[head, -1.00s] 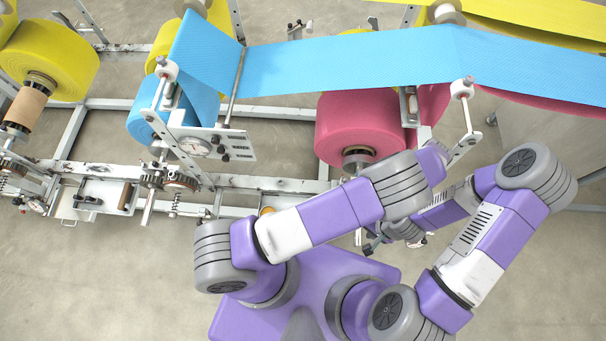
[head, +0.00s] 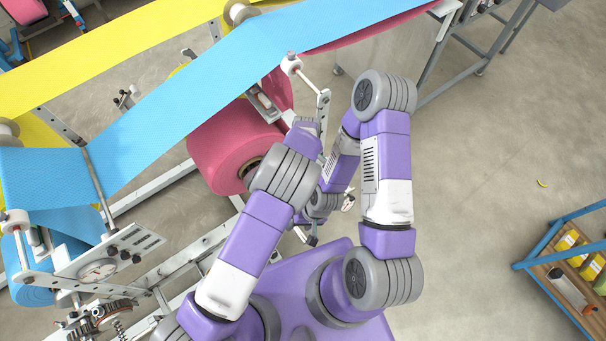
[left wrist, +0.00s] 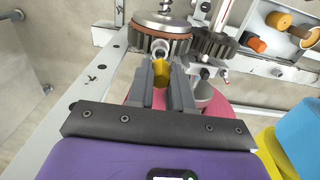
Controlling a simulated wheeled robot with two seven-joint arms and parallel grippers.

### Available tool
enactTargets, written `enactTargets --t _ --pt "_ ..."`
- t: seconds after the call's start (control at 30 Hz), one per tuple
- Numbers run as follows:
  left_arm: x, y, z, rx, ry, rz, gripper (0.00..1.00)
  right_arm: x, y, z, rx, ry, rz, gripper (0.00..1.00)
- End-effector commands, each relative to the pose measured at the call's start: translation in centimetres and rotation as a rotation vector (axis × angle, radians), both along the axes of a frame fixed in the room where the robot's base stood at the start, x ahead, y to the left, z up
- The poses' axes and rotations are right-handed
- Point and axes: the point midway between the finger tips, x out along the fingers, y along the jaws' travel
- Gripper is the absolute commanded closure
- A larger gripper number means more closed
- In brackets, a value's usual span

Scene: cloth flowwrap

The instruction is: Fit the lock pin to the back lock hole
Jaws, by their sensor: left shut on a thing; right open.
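In the left wrist view my left gripper (left wrist: 164,85) is shut on a short yellow pin (left wrist: 162,69), which I take to be the lock pin. The pin sits between the fingertips. Just beyond it is a pale round metal fitting (left wrist: 160,47) below a toothed gear (left wrist: 158,28). I cannot tell whether the pin touches this fitting or which lock hole is the back one. In the head view my left arm reaches to the frame beside the pink roll (head: 225,150), and its gripper is hidden. My right gripper (head: 312,238) is small and partly covered, open, beside my left forearm.
A blue web (head: 180,85) runs above the machine. A gauge plate (head: 98,268) and gears stand at lower left. In the left wrist view a second gear (left wrist: 214,44) and a white rail (left wrist: 85,92) are close. Open floor lies right, with a blue-framed cart (head: 570,270).

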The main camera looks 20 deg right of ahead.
Motion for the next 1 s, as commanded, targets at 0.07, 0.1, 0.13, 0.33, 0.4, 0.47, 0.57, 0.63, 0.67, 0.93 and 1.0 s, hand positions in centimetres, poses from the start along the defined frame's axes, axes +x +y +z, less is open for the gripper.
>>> enactTargets --t 0.07,0.1,0.13,0.33,0.4,0.47,0.57,0.63,0.67,0.93,1.0 --pt "0.0 0.0 0.0 0.000 0.000 0.000 1.00 0.0 0.0 0.0 0.000 0.000 0.000 0.46" --pt "0.0 0.0 0.0 0.000 0.000 0.000 1.00 0.0 0.0 0.0 0.000 0.000 0.000 0.46" --pt "0.0 0.0 0.0 0.000 0.000 0.000 1.00 0.0 0.0 0.0 0.000 0.000 0.000 0.46" --pt "0.0 0.0 -0.5 0.000 0.000 0.000 1.00 0.0 0.0 -0.4 0.000 0.000 0.000 0.46" --pt "0.0 0.0 -0.6 0.000 0.000 0.000 1.00 0.0 0.0 -0.5 0.000 0.000 0.000 0.46" --pt "0.0 0.0 -0.8 0.000 0.000 0.000 1.00 0.0 0.0 -0.7 0.000 0.000 0.000 0.46" --pt "0.0 0.0 -1.1 0.000 0.000 0.000 1.00 0.0 0.0 -0.8 0.000 0.000 0.000 0.46" --pt "0.0 0.0 -1.2 0.000 0.000 0.000 1.00 0.0 0.0 -1.0 0.000 0.000 0.000 0.46" --pt "0.0 0.0 -1.3 0.000 0.000 0.000 1.00 0.0 0.0 -1.0 0.000 0.000 0.000 0.46" --pt "0.0 0.0 -2.0 0.000 0.000 0.000 1.00 0.0 0.0 -1.6 0.000 0.000 0.000 0.46" --pt "0.0 0.0 -2.2 0.000 0.000 0.000 1.00 0.0 0.0 -1.7 0.000 0.000 0.000 0.46"
